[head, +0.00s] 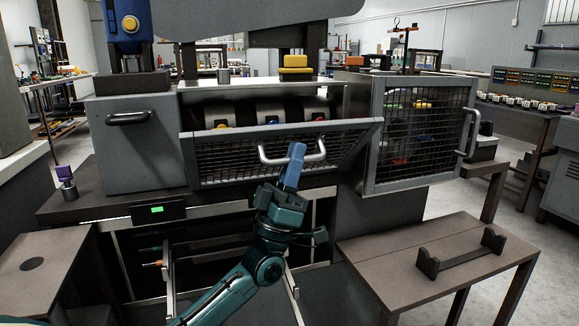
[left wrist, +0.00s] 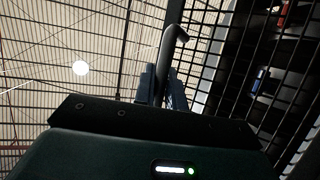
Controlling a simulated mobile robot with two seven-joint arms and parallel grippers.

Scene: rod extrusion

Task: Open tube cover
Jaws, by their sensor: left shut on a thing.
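The tube cover (head: 235,172) is a grey-framed mesh flap on the front of the machine. It stands tilted outward at its top, with a gap above it through which dark cylinders (head: 278,112) show. A curved metal handle (head: 277,159) sits on its front. My left gripper (head: 296,158) is shut on the right part of this handle. In the left wrist view the handle (left wrist: 172,45) rises from between the two fingers, with the mesh behind it. My right gripper is not in view.
A second mesh door (head: 415,130) with its own handle stands to the right. A small table (head: 420,250) with a dark rod stand (head: 462,255) is at the front right. A grey box with a handle (head: 135,150) is at the left.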

